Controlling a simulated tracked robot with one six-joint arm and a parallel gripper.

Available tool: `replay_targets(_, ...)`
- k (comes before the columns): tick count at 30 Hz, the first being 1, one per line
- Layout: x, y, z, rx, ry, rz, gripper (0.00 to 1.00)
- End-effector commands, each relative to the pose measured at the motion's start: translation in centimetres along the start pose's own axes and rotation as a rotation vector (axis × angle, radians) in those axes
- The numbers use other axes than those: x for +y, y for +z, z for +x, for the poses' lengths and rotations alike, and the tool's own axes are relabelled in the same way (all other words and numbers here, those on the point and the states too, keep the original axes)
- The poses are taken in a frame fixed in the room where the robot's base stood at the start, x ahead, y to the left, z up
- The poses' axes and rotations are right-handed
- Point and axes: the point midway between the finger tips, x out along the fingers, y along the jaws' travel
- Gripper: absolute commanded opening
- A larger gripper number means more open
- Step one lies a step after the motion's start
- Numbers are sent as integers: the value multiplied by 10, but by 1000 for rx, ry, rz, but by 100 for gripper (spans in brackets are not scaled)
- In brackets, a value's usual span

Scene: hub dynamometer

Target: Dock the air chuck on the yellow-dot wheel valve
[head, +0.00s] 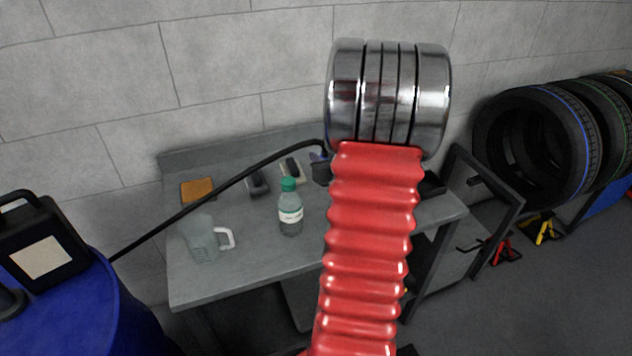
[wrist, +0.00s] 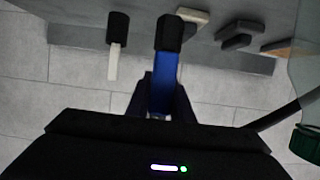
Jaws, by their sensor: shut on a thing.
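In the wrist view my gripper (wrist: 161,98) is shut on the air chuck (wrist: 163,82), a blue body with a black end (wrist: 169,33) pointing away from the wrist. The chuck is held above the grey bench, apart from the things on it. In the head view my red arm hides most of the gripper; a small dark bluish part (head: 321,169) shows just left of the arm, where the black hose (head: 225,184) ends. I cannot make out a yellow-dot wheel or its valve in either view.
The grey bench (head: 260,262) holds a green-capped bottle (head: 290,215), a clear jug (head: 201,240), an orange block (head: 197,190) and small dark items. A blue drum (head: 90,315) is left; tyres (head: 540,135) are right.

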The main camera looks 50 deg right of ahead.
Motion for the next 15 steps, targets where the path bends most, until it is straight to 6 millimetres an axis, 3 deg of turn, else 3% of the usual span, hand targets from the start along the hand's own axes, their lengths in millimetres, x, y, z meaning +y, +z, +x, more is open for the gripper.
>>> replay_targets(6, 0, 25, 10, 0, 1, 2, 0)
replay_targets(15, 1, 29, 11, 2, 1, 0, 0)
